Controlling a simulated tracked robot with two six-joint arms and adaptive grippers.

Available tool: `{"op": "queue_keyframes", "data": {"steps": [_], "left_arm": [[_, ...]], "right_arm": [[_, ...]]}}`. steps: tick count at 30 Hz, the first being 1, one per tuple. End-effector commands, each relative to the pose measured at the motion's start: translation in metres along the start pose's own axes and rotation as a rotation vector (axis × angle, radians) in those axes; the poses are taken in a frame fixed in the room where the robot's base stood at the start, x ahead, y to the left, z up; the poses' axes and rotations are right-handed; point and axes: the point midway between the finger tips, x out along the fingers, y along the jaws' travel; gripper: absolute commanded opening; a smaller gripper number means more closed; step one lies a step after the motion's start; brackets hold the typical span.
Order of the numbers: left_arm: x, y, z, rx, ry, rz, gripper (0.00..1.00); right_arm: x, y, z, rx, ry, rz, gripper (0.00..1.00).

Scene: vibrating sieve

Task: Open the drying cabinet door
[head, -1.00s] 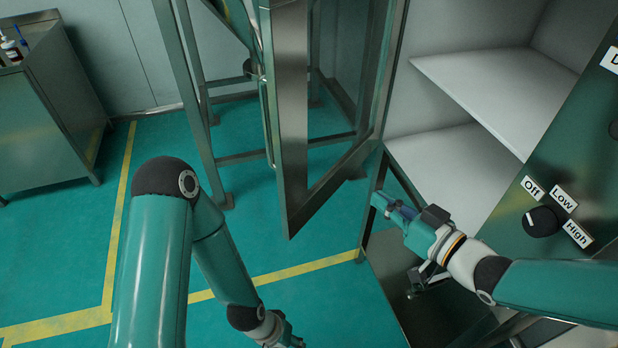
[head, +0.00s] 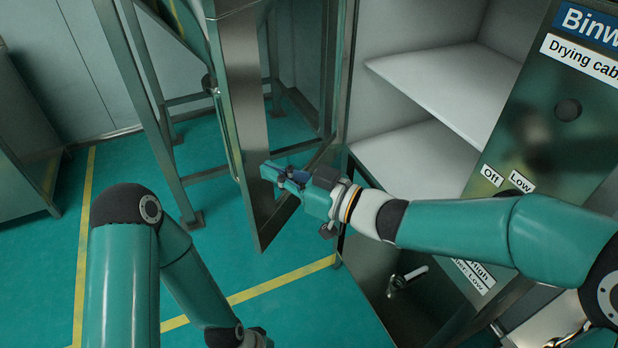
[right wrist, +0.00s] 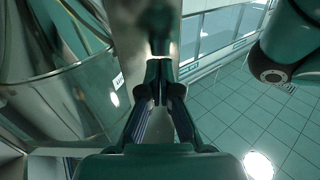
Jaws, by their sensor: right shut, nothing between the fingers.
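The drying cabinet door (head: 243,110), a metal frame with a glass pane, stands swung well open to the left of the cabinet (head: 540,120). The shelves inside are exposed. My right gripper (head: 268,172) is shut and empty, with its fingertips over the lower part of the door's frame. In the right wrist view, the shut fingers (right wrist: 161,75) point at a shiny metal strip (right wrist: 142,25); I cannot tell whether they touch it. My left gripper (head: 258,338) shows only in part at the bottom edge, and its fingers are not clear.
White shelves (head: 450,85) fill the open cabinet. The control panel with labels and a black knob (head: 567,109) is on the right, partly behind my right arm. A metal stand (head: 150,110) is behind the door. A metal cabinet (head: 25,150) stands far left. Green floor is free between.

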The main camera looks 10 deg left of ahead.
Motion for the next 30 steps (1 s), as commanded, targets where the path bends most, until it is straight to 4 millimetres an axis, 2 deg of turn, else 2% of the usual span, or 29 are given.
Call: {"op": "queue_keyframes", "data": {"steps": [3,8,16,17,25,30], "left_arm": [[-0.004,0.001,0.0,0.0,0.0,0.0,0.4],[-0.005,0.002,0.0,0.0,0.0,0.0,0.4],[-0.004,0.002,0.0,0.0,0.0,0.0,0.4],[-0.005,-0.001,0.0,-0.008,0.003,0.001,0.4],[-0.002,-0.002,0.001,-0.008,0.003,0.0,0.4],[0.004,-0.011,0.002,-0.032,0.011,-0.001,0.4]], "right_arm": [[0.014,0.0,-0.001,-0.001,0.0,-0.001,0.0],[0.021,0.0,0.0,-0.001,-0.001,0.0,0.0],[0.021,0.0,0.0,0.0,0.0,0.001,0.0],[0.01,0.005,0.0,0.0,0.0,0.002,0.0],[0.03,0.0,0.001,-0.001,0.001,0.004,0.0],[0.056,-0.002,0.003,0.0,0.002,0.001,0.0]]}}
